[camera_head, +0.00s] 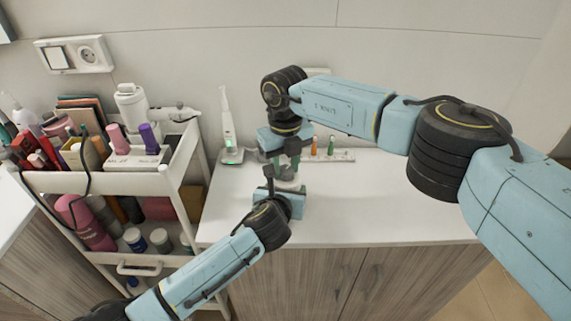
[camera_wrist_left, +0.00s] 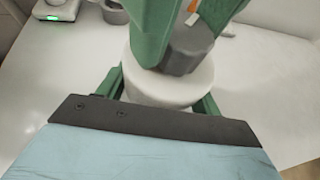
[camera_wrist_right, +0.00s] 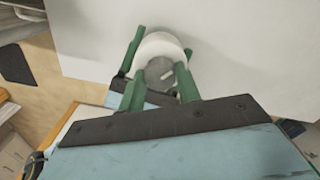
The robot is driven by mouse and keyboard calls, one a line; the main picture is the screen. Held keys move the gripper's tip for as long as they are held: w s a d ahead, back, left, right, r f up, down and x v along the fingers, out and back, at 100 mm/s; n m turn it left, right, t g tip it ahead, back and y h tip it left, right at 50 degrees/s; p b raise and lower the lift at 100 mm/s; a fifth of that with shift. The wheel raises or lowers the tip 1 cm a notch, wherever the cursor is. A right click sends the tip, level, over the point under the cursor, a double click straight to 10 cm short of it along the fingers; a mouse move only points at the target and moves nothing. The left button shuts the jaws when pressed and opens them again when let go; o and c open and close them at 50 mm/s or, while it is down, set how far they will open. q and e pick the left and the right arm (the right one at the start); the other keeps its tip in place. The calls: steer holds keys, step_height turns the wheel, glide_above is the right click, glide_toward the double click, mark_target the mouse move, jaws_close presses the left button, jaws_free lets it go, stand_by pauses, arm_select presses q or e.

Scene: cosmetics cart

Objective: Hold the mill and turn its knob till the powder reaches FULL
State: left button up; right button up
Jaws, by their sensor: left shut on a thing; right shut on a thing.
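The mill (camera_wrist_left: 170,91) has a round white body and a grey knob (camera_wrist_left: 190,48) on top. It stands on the white counter, mostly hidden by my arms in the head view. My left gripper (camera_wrist_left: 163,90) is shut around the white body, one green finger on each side. My right gripper (camera_head: 284,163) comes from above and is shut on the grey knob. In the right wrist view the knob (camera_wrist_right: 158,72) sits between its green fingers and bears a pale mark. The powder level and any FULL mark cannot be made out.
Behind the mill are an electric toothbrush (camera_head: 227,120) on a green-lit base and a rack (camera_head: 343,156) with small bottles. A crowded cosmetics cart (camera_head: 110,183) stands at the left. The counter (camera_head: 390,205) is clear to the right.

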mark_target(285, 169)
steer(key=shift+n, duration=0.3)
steer(key=o, duration=1)
step_height(285, 169, up, 12)
steer(key=shift+r, duration=0.1)
stand_by(0.3)
